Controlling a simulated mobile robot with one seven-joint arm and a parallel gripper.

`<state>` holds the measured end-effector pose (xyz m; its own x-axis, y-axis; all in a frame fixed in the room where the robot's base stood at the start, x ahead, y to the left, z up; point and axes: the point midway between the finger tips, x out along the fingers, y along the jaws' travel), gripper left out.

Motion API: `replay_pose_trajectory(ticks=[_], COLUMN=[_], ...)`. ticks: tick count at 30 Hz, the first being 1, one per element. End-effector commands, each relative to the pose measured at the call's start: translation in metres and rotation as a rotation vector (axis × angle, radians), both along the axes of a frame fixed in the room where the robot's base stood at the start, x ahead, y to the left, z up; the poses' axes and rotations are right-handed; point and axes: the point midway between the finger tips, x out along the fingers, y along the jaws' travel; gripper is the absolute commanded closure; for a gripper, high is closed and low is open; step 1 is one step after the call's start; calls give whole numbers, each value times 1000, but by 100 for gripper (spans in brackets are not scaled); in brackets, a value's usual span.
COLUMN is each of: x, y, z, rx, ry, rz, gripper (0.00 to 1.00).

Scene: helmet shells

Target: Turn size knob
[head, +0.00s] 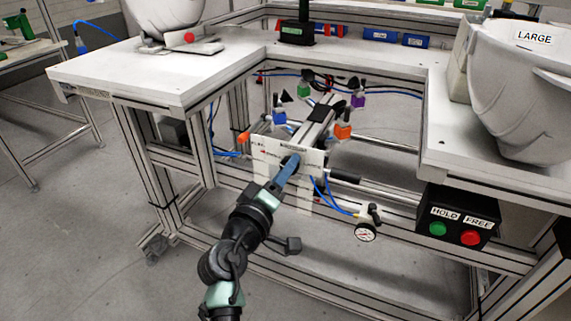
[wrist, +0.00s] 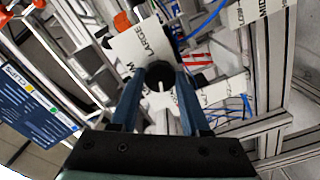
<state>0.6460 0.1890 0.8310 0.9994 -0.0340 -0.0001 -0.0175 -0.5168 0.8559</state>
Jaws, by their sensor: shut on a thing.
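The size knob (wrist: 160,73) is a round black knob with a white pointer line. It stands out from a white plate (wrist: 130,47) printed with "LARGE" and other lettering, partly covered. My gripper (wrist: 160,82) has its two blue fingers on either side of the knob and is shut on it. In the head view my gripper (head: 291,164) reaches to the front of the white plate (head: 268,151), and its fingers hide the knob there.
Coloured clamps, one orange (head: 343,130), stand behind the plate. A pressure gauge (head: 366,232) and a HOLD/FREE button box (head: 458,220) are on the right. A grey shell marked LARGE (head: 525,85) stands on the right table. Blue hoses run near the frame.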

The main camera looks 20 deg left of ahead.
Motion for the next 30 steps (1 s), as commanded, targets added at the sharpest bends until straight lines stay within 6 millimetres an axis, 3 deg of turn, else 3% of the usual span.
replay_pose_trajectory(ticks=[12, 30], x=[0, 0], y=[0, 0], z=[-1, -2], rx=[-210, -245], ry=[9, 11], rz=[0, 1], gripper=[100, 100])
